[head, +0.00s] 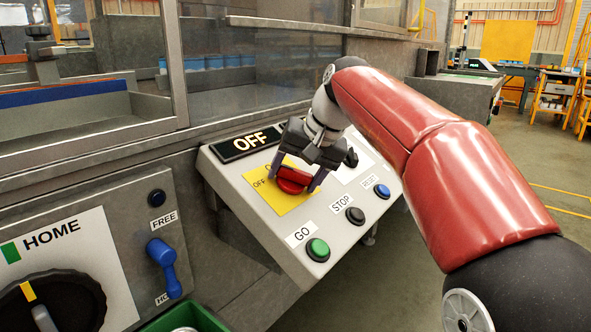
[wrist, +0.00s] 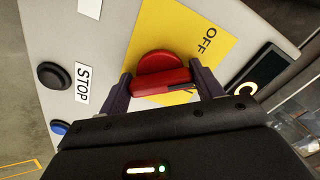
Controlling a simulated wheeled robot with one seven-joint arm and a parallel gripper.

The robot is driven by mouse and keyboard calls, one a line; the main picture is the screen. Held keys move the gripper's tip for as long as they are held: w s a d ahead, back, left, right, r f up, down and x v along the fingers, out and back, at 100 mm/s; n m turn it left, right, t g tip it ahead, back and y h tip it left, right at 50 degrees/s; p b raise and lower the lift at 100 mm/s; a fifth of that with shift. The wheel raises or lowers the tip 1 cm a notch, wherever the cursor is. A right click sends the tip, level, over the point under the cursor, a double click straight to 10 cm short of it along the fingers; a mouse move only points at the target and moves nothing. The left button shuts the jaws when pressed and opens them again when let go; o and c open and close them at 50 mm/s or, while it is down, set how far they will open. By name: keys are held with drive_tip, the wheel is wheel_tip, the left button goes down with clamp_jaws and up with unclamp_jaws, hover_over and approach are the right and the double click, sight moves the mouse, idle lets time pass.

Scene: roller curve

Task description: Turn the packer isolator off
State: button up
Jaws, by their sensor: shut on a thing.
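The red isolator knob (head: 291,181) sits on a yellow plate (head: 262,188) on the sloping grey control panel (head: 235,185). My gripper (head: 292,184) is shut on the knob, with one finger at each end of its raised bar. In the wrist view the knob (wrist: 158,64) shows between both dark fingers, with a dark mark near the bar's right end. The plate's OFF label (wrist: 210,46) is beside it. A second plate label is mostly hidden by my gripper. A dark display (head: 248,142) above the plate reads OFF.
Green GO (head: 318,249), black STOP (head: 355,215) and blue RESET (head: 382,191) buttons line the panel's front edge. Another black button (head: 351,158) is close to my gripper. At left is a HOME dial (head: 50,300) and a blue lever (head: 164,265). Open floor lies right.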

drive_tip(key=n, duration=0.5)
drive_tip(key=shift+d+n, duration=0.1)
drive_tip(key=shift+n, duration=0.2)
drive_tip(key=shift+w+n, duration=0.1)
drive_tip(key=shift+n, duration=2.2)
drive_tip(key=o, duration=1)
drive_tip(key=p+v, duration=0.1)
drive_tip(key=v, duration=0.6)
drive_tip(key=shift+d+r, duration=0.15)
drive_tip(key=shift+r, duration=0.2)
drive_tip(key=shift+s, duration=0.2)
